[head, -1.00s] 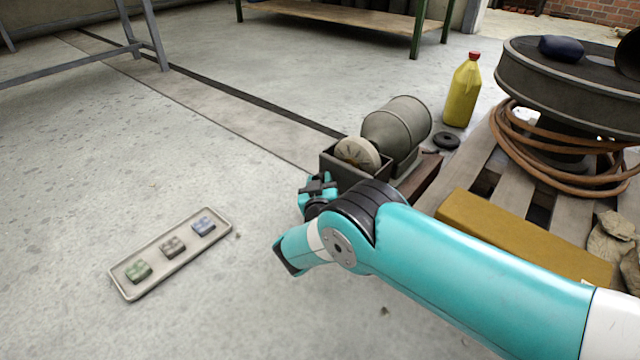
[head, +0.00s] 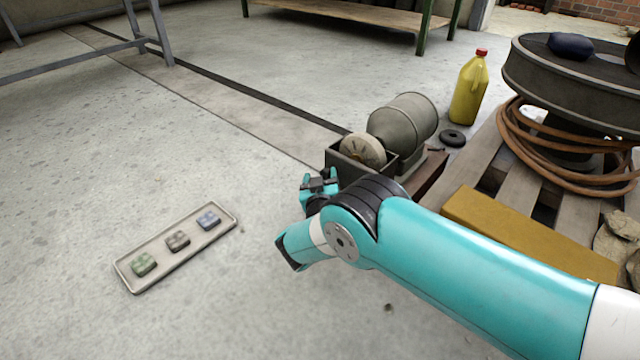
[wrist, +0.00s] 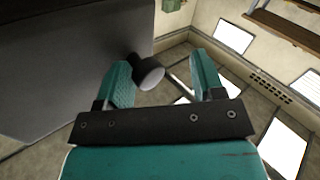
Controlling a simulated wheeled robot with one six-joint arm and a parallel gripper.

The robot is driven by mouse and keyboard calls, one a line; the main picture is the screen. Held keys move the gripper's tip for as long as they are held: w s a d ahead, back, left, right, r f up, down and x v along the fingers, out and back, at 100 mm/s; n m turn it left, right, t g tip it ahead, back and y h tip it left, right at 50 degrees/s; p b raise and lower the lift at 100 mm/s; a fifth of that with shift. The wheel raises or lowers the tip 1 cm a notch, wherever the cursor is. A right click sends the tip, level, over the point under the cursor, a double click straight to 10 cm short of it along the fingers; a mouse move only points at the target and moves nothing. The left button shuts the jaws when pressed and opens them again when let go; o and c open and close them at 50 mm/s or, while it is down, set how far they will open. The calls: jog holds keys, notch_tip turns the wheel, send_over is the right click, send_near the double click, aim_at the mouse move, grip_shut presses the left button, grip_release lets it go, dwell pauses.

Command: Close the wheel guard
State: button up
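The wheel guard is a dark grey open-topped box (head: 345,163) around a pale round wheel (head: 362,150), in front of a grey motor drum (head: 405,122). My gripper (head: 318,182) is at the box's near left side in the head view. In the wrist view my gripper (wrist: 165,80) has its teal fingers apart. A dark round knob (wrist: 149,73) on a rod shows between them, close to the left finger; contact cannot be told. A large grey panel (wrist: 60,65) fills the left of the wrist view. The guard's hinge cannot be made out.
A tray (head: 165,284) with three small blocks lies on the floor at left. A yellow bottle (head: 468,90) and a black ring (head: 452,138) stand behind. An ochre beam (head: 525,232) and a pallet (head: 525,172) with coiled hose (head: 510,135) are at right.

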jog(key=s+p, duration=1.7)
jog(key=shift+s+d, duration=0.2)
